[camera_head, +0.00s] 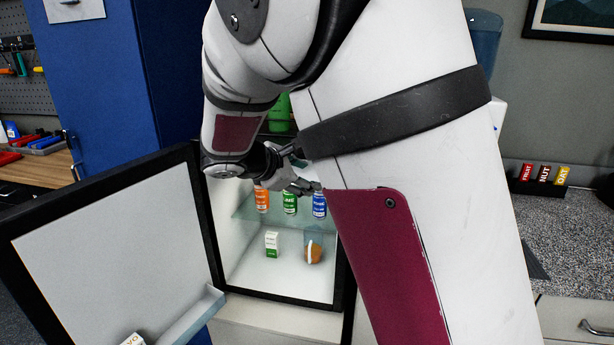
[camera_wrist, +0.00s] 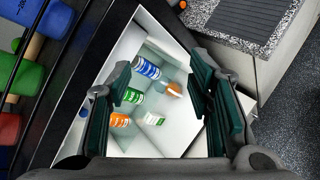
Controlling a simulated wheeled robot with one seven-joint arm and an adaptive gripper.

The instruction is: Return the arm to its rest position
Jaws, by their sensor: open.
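My arm reaches across the middle of the head view, with my gripper (camera_head: 303,186) at the front of an open small fridge (camera_head: 230,262). The gripper is open. In the wrist view its two dark green finger pads (camera_wrist: 165,88) stand wide apart with nothing held between them. Beyond them is the fridge inside, with an orange can (camera_head: 262,198), a green can (camera_head: 290,202) and a blue can (camera_head: 319,204) on the glass shelf. A white-green carton (camera_head: 272,244) and a clear container with brown contents (camera_head: 313,250) stand below. My arm hides part of the fridge's right side.
The fridge door (camera_head: 110,235) stands open at left, with a carton in its door bin (camera_head: 195,315). A blue cabinet (camera_head: 115,70) is behind it. A speckled counter (camera_head: 570,225) with small labelled boxes (camera_head: 543,174) is at right. Colourful weights (camera_wrist: 25,75) show at left in the wrist view.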

